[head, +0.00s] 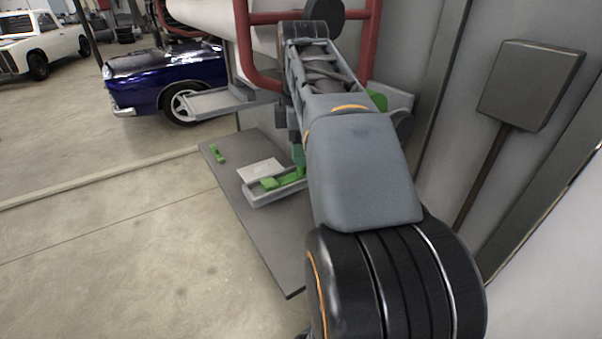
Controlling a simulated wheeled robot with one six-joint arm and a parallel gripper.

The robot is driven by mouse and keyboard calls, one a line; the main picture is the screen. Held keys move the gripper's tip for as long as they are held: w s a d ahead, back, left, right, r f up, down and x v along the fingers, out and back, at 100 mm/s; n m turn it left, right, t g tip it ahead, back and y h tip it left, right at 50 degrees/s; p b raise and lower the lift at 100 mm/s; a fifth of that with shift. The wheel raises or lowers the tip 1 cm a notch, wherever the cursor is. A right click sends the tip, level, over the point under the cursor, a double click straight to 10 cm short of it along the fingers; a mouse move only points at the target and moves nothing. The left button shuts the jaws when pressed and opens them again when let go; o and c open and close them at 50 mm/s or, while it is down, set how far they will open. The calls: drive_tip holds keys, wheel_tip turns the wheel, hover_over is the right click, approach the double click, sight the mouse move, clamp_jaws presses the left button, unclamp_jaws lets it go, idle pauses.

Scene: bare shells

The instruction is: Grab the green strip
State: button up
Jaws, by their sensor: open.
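A short green strip (217,154) lies alone near the far left corner of a grey tabletop (245,215). A longer green piece (284,179) lies in or across a shallow grey tray (262,196) to its right, its right end hidden by my arm. I cannot tell which of the two is the task's strip. My gripper (298,153) is mostly hidden behind my arm; a small part shows above the tray's right end, near another green patch. It is open. I cannot tell whether it touches the longer green piece.
A pale flat plate (261,170) lies by the tray. Red pipe frames (243,45) and a grey ledge (215,101) stand behind the table. A grey box on a post (530,84) is at right. Open floor (110,250) lies left; a blue car (165,78) stands beyond.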

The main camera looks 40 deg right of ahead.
drive_tip(key=shift+w+f, duration=0.1)
drive_tip(key=shift+f, duration=1.75)
clamp_jaws()
